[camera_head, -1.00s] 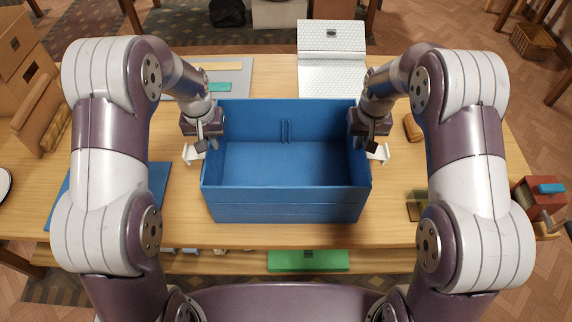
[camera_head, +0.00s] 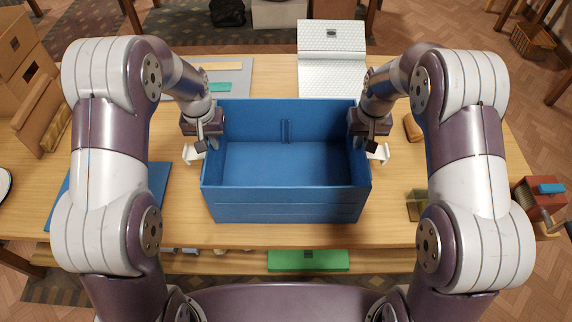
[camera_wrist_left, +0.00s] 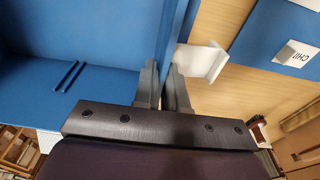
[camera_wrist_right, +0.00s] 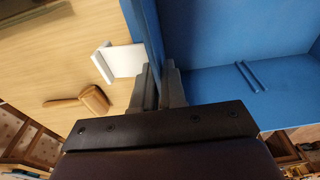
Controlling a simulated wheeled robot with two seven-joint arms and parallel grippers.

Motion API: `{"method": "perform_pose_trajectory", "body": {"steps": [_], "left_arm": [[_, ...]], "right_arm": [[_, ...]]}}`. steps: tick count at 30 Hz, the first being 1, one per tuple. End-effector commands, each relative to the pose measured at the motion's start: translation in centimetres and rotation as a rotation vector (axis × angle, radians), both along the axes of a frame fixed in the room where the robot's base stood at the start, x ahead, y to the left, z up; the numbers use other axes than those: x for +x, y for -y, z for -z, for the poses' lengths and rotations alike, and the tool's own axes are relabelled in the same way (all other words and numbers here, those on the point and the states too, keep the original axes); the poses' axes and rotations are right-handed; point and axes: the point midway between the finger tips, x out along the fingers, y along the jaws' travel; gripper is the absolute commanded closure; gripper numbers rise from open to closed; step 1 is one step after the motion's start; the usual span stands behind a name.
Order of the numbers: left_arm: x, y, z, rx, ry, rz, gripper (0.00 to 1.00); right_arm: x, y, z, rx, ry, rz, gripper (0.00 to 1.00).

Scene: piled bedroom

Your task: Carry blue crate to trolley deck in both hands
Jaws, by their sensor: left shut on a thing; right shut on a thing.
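The blue crate (camera_head: 288,205) is open-topped and empty, and sits at the middle of the wooden table. My left gripper (camera_head: 207,145) is shut on the crate's left wall. In the left wrist view the fingers (camera_wrist_left: 166,88) pinch that wall (camera_wrist_left: 170,40) between them. My right gripper (camera_head: 366,145) is shut on the crate's right wall. In the right wrist view its fingers (camera_wrist_right: 158,85) sit on both sides of the wall (camera_wrist_right: 148,35). A white bracket shows outside each side wall (camera_wrist_left: 205,62) (camera_wrist_right: 120,62). I see no trolley deck that I can identify.
A white laptop-like object (camera_head: 331,70) and a grey mat (camera_head: 238,72) lie behind the crate. A blue panel (camera_head: 158,180) lies at left. A wooden mallet (camera_wrist_right: 90,98) lies to the right. A red grinder-like box (camera_head: 540,200) stands at the table's right edge. A green box (camera_head: 308,261) is below the front edge.

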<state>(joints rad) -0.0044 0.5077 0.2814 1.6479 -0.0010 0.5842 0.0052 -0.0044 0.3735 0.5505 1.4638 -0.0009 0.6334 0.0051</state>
Motion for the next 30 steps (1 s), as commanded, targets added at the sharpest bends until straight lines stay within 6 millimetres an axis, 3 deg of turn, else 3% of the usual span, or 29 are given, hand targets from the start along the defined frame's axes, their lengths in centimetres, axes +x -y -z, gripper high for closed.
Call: {"method": "perform_pose_trajectory", "body": {"steps": [14, 25, 30], "left_arm": [[0.1, 0.0, -0.4, 0.0, 0.004, 0.0, 1.0], [0.1, 0.0, -5.0, 0.0, 0.003, 0.0, 1.0], [0.1, 0.0, -5.2, 0.0, 0.002, 0.0, 1.0]], "right_arm": [[0.1, 0.0, -0.5, 0.0, 0.004, 0.0, 1.0], [0.1, 0.0, -5.0, 0.0, 0.003, 0.0, 1.0], [0.1, 0.0, -5.3, 0.0, 0.003, 0.0, 1.0]]}}
